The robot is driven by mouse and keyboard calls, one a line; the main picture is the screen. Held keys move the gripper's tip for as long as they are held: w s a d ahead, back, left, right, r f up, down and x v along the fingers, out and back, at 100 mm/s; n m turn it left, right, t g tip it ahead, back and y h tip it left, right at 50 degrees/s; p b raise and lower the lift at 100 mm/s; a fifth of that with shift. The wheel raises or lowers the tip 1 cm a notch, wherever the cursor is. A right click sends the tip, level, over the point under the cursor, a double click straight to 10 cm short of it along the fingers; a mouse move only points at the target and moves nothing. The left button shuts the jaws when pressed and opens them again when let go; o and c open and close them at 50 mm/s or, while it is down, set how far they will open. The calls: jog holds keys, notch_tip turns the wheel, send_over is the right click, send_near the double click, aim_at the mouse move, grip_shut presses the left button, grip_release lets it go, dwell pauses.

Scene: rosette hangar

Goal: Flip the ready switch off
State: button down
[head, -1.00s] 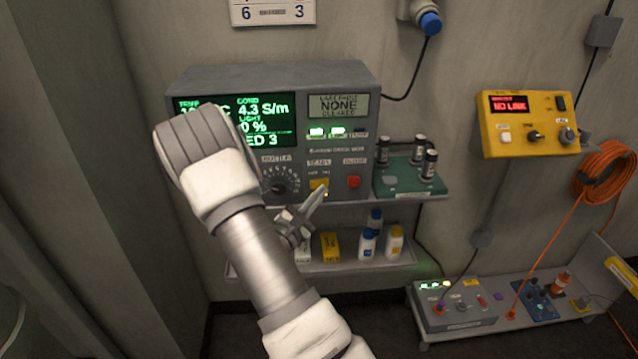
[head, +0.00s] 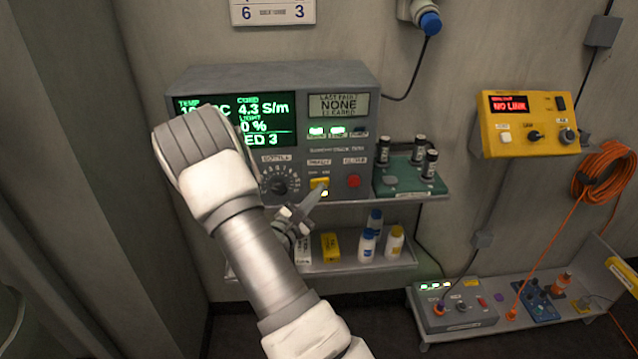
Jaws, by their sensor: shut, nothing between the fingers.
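The ready switch (head: 319,183) is a small yellow switch under a "READY" label on the front of the grey control box (head: 340,79).
A dial (head: 279,184) is left of the switch and a red button (head: 354,181) right of it. A green rack (head: 408,186) with dark vials stands on the shelf at right. Bottles and a yellow box (head: 331,247) stand on the lower shelf.

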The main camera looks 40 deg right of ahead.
jog(key=shift+w+d+r, duration=0.2)
jog(key=shift+w+r, duration=0.1)
jog(key=shift+w, duration=0.05)
dwell(0.6)
jog(key=shift+s+a+f, duration=0.1)
jog(key=shift+s+f, duration=0.05)
jog(key=shift+s, duration=0.2)
dwell(0.4)
jog(key=shift+s+a+f, duration=0.1)
jog(key=shift+s, duration=0.15)
jog(key=s, duration=0.1)
jog(key=s+a, duration=0.2)
jog(key=s, duration=0.1)
jog(key=shift+f, duration=0.1)
